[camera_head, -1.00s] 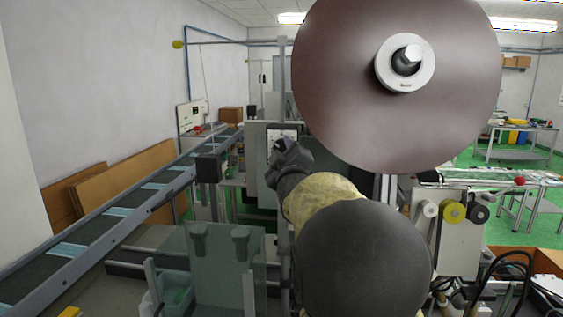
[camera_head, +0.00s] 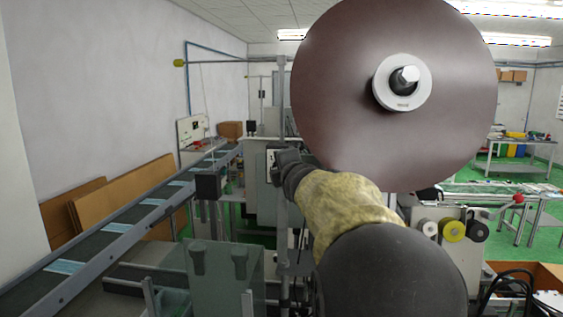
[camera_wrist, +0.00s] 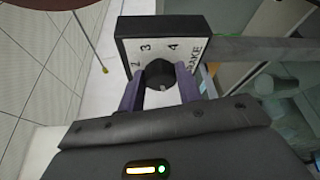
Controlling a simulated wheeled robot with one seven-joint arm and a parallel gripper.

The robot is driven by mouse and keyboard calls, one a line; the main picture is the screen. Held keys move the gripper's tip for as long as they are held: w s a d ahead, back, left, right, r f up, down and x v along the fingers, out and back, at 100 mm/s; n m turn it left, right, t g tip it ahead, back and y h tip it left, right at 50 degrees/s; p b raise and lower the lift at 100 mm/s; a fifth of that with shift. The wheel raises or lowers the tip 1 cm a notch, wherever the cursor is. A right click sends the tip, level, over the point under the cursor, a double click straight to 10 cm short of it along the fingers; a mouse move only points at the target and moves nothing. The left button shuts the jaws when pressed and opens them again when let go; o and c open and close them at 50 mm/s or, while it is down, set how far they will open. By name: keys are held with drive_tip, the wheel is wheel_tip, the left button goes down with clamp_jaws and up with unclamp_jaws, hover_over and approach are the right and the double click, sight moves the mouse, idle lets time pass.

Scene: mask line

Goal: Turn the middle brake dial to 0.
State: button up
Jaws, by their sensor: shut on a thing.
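A brake dial (camera_wrist: 159,73), a round black knob, sits on a dark-edged box with a white face (camera_wrist: 150,47). My gripper (camera_wrist: 160,84) is shut on the dial, with one purple finger on each side. A small pale mark shows on the knob, but I cannot tell which number it points to. The 0 is not visible. In the head view my gripper (camera_head: 284,160) is at the box, whose pale face (camera_head: 271,163) is mostly hidden behind it. No other brake dial can be made out.
A large brown reel (camera_head: 345,110) hangs close above and right of my arm. A conveyor (camera_head: 100,238) with blue masks runs along the left. A clear guard (camera_head: 225,275) stands in front, left of my arm. A grey bar (camera_wrist: 260,48) extends from beside the dial box.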

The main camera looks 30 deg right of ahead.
drive_tip(key=shift+r+n+g+p, duration=0.3)
drive_tip(key=shift+n+g+p, duration=0.3)
drive_tip(key=shift+n+p, duration=0.6)
drive_tip(key=o, duration=1)
drive_tip(key=shift+w+f, duration=0.15)
